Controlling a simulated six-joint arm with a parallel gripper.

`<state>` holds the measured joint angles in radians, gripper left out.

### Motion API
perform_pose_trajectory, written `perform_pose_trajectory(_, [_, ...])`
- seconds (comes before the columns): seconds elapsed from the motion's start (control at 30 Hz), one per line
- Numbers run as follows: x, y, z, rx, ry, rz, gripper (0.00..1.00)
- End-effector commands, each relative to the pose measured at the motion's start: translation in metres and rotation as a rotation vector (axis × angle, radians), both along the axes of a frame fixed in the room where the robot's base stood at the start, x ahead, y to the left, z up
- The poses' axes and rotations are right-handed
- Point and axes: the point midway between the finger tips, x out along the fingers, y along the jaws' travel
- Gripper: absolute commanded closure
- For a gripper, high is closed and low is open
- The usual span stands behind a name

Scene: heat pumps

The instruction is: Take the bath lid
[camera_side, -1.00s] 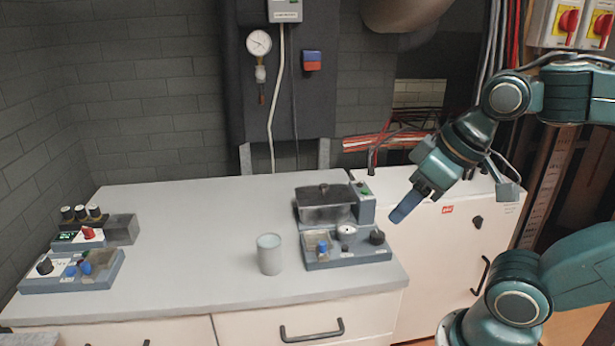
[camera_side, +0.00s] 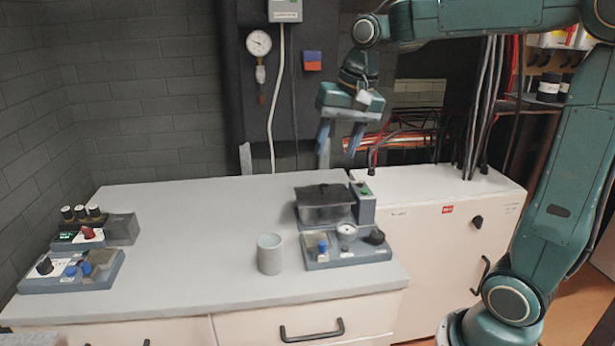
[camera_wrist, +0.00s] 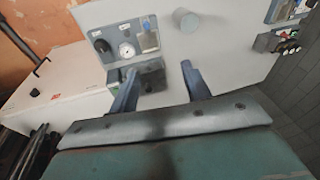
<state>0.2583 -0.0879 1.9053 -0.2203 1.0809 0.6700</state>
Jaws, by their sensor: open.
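The bath (camera_side: 323,213) is a grey translucent box at the right of the worktop, and its dark lid (camera_side: 325,194) lies on top with a small knob. My gripper (camera_side: 339,150) is open and empty, above the bath and clear of it, with its blue fingers pointing down. In the wrist view the gripper (camera_wrist: 158,88) shows its two fingers spread apart. The bath (camera_wrist: 153,78) is partly seen between and beyond them, dark and blurred; the lid's knob cannot be made out there.
A grey cup (camera_side: 270,254) stands on the worktop left of a panel with a gauge (camera_side: 346,232). Several knobbed devices (camera_side: 75,270) sit at the far left. A white cabinet (camera_side: 450,240) adjoins at the right. The middle of the worktop (camera_side: 190,240) is clear.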

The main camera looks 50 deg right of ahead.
Motion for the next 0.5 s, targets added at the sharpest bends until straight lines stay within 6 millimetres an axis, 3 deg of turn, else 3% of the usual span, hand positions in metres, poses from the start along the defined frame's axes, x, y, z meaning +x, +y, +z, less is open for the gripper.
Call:
perform_pose_trajectory(0.2, [0.043, -0.033, -0.014, 0.058, 0.068, -0.173, 0.52])
perform_pose_trajectory(0.5, [0.09, -0.084, -0.044, 0.124, 0.158, -0.407, 0.52])
